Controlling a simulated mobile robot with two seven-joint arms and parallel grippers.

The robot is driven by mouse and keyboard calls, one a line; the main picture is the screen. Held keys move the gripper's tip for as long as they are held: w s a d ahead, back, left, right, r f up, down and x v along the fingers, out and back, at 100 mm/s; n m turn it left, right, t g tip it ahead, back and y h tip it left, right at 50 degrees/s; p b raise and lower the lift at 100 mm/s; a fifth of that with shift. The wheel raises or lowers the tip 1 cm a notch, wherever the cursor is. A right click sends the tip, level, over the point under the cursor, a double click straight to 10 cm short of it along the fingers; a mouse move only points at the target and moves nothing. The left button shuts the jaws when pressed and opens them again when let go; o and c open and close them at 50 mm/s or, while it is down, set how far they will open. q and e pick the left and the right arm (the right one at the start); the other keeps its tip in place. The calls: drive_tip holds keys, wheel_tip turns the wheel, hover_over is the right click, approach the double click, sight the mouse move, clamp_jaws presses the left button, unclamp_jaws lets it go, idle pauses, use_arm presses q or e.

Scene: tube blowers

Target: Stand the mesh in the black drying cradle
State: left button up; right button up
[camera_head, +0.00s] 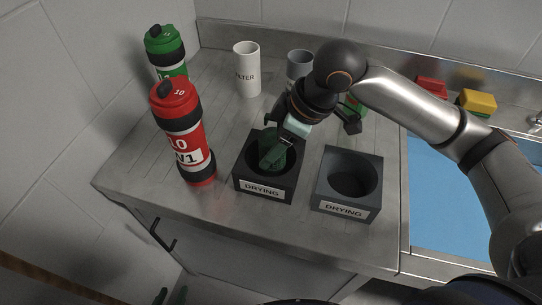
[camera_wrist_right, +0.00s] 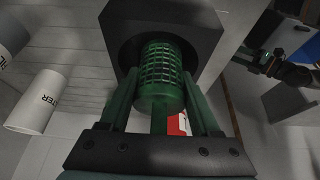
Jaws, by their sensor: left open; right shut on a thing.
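The mesh (camera_wrist_right: 160,75) is a dark green cylinder with a grid of openings. My right gripper (camera_head: 274,150) is shut on it, with the fingers on either side of it in the right wrist view. The mesh is at the mouth of the black drying cradle (camera_head: 265,187), the left of two block-shaped holders labelled DRYING. Its end reaches into the round opening. How deep it sits, and whether it touches the bottom, is hidden. My left gripper (camera_head: 171,296) is at the bottom edge of the head view, open and well away from the cradle.
A grey drying cradle (camera_head: 348,207) stands empty to the right. A red bottle (camera_head: 180,125) stands close on the left, with a green bottle (camera_head: 165,48) behind it. A white FILTER cup (camera_head: 246,70) and a grey cup (camera_head: 299,63) stand behind. A blue sink (camera_head: 450,190) is at right.

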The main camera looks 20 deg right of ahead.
drive_tip(key=shift+w+a+f, duration=0.15)
drive_tip(key=shift+w+f, duration=0.05)
drive_tip(key=shift+f, duration=0.2)
wheel_tip(320, 180, down, 3)
drive_tip(key=shift+w+r+b, duration=0.1)
drive_tip(key=shift+r+b, duration=0.05)
drive_tip(key=shift+b, duration=0.15)
drive_tip(key=shift+f, duration=0.25)
drive_tip(key=shift+f, duration=0.1)
drive_tip(key=o, duration=1.1)
